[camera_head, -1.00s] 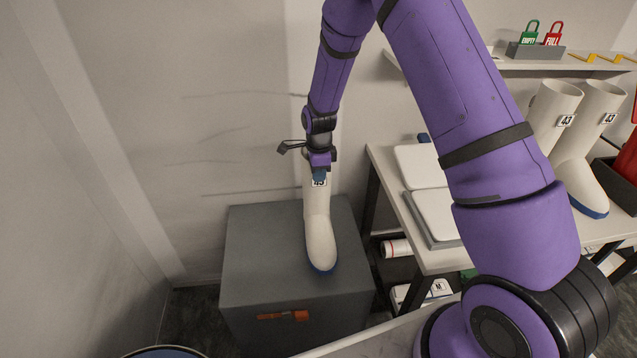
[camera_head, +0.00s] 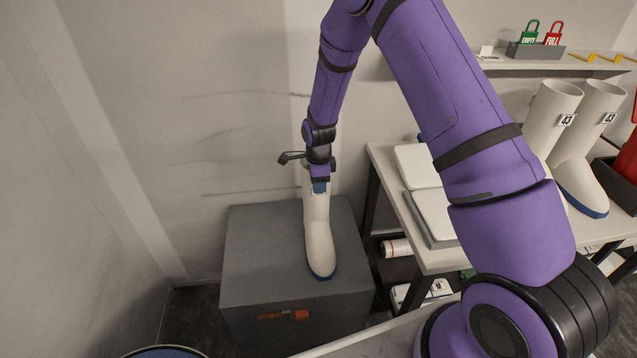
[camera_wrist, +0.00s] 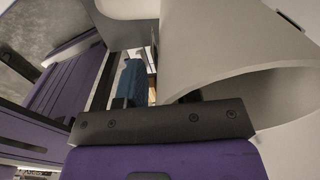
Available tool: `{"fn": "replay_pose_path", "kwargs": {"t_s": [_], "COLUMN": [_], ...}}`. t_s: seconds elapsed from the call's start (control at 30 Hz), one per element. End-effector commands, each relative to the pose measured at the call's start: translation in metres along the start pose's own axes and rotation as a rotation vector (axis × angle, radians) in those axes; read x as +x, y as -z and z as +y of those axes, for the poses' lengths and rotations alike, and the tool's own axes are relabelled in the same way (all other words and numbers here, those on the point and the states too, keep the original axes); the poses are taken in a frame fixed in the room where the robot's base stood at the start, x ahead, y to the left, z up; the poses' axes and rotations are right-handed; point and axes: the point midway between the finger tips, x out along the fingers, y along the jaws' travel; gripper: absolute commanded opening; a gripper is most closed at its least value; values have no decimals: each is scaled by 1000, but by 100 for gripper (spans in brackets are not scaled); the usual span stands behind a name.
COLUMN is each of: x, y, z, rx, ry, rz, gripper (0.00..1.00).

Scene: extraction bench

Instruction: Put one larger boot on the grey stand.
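A tall white boot with a blue sole (camera_head: 319,235) is upright over the top of the grey stand (camera_head: 255,270), toe towards the camera. It appears to rest on the stand, though sole contact is not fully clear. My gripper (camera_head: 320,186) is at the top of its shaft, with a blue finger pad over the number label. In the wrist view the boot's open rim (camera_wrist: 235,75) fills the right side. The blue pad (camera_wrist: 131,82) is outside the shaft, with a narrow gap to its wall, so my gripper looks open. The other finger is mostly hidden.
Two white boots (camera_head: 553,115) (camera_head: 585,150) labelled 43 stand on the bench (camera_head: 440,262) at right. White-topped trays (camera_head: 436,213) lie on its near left end. A shelf (camera_head: 545,64) with green and red padlocks is above. The stand's top left of the boot is clear.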

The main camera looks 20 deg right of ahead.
Motion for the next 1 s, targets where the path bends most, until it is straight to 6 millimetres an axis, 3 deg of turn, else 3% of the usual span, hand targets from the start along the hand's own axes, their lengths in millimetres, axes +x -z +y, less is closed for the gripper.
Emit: {"fn": "replay_pose_path", "kwargs": {"t_s": [0.37,0.8,1.0], "x": [-12,-94,-117], "y": [0,-1,0], "z": [0,0,0], "rx": [0,0,0], "ry": [2,2,2], "rz": [0,-1,0], "gripper": [31,31,31]}}
